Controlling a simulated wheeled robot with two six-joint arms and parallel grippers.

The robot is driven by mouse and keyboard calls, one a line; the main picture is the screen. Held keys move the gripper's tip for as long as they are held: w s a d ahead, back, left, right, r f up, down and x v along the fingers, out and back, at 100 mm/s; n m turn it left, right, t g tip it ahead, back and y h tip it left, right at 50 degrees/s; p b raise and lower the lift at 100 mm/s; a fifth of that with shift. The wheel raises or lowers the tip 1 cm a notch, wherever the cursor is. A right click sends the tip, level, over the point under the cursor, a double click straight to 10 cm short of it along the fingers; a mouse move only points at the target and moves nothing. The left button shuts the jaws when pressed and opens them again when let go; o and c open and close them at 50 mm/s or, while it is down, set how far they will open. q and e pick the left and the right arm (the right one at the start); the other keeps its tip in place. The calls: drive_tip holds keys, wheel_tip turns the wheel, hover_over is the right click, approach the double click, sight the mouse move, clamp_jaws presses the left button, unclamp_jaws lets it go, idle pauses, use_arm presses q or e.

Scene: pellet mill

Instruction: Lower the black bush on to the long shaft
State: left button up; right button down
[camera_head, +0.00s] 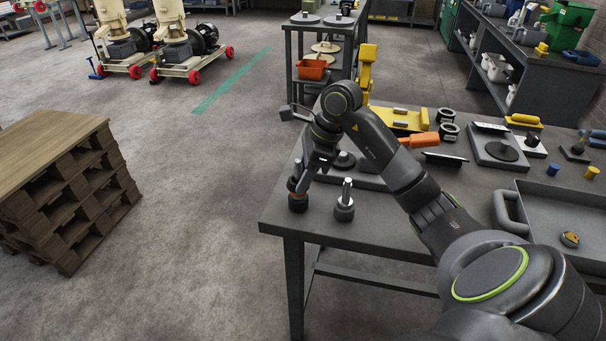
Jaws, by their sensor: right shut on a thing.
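My right gripper (297,188) points down over the left front part of the dark bench (385,232). It is shut on the black bush (298,204), a small dark round piece showing at its fingertips. I cannot tell how far the bush is above the bench top. A bright metal shaft (347,188) stands upright in a dark round foot just to the right of the gripper, apart from the bush. My left gripper is not in view.
A yellow fixture (402,120), black rings (447,131) and a grey plate with a black disc (499,150) lie farther back. A grey tray (560,217) is at the right. Stacked pallets (68,195) stand at the left. The floor between is clear.

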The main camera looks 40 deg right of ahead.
drive_tip(key=shift+f, duration=0.25)
drive_tip(key=shift+c, duration=0.9)
unclamp_jaws()
drive_tip(key=p+v, duration=0.4)
drive_tip(key=v, duration=0.5)
idle(0.7)
drive_tip(key=shift+s, duration=0.1)
idle(0.9)
